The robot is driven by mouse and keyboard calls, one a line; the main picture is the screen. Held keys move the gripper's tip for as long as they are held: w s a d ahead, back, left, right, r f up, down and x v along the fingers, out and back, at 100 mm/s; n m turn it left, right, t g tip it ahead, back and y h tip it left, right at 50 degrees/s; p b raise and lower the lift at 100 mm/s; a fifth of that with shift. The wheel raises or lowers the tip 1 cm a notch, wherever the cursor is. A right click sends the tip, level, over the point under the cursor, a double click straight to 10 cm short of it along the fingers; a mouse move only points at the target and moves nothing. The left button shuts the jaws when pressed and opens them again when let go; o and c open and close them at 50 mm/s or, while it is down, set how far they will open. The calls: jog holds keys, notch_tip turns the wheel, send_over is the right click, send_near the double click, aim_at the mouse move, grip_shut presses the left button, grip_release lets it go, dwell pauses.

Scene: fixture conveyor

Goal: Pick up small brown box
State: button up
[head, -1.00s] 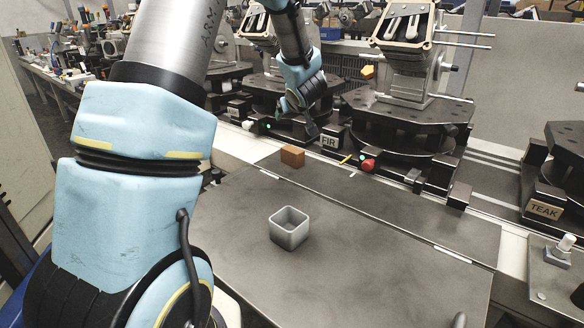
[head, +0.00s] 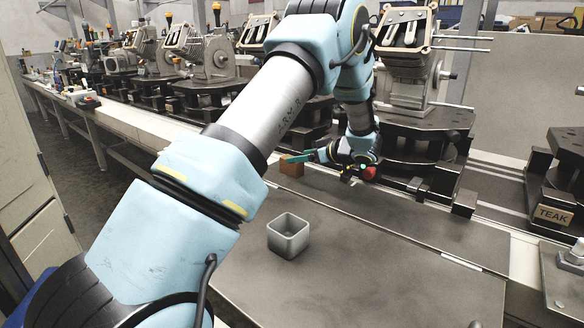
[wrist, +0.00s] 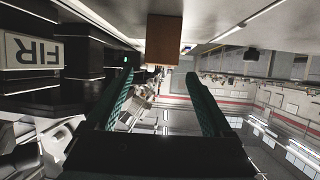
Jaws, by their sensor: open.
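The small brown box (head: 291,169) sits on the far part of the grey worktop, near the conveyor edge. My gripper (head: 299,158) is just behind and above it in the head view, its teal finger pointing left across the box's top edge. In the wrist view the brown box (wrist: 164,40) shows ahead, beyond the fingertips of my gripper (wrist: 160,80), roughly centred between them. The fingers are apart with nothing between them. The wrist view looks upside down. I cannot tell the exact distance from fingers to box.
A grey square open container (head: 289,236) stands on the worktop, in front of the box. A red button (head: 369,173) is right of my gripper. Machine fixtures (head: 410,140) line the back. A TEAK label (head: 552,215) is at right. The worktop's right part is clear.

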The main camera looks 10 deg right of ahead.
jog(key=x, duration=0.5)
jog(key=shift+f, duration=0.25)
jog(key=shift+c, duration=0.3)
grip_shut()
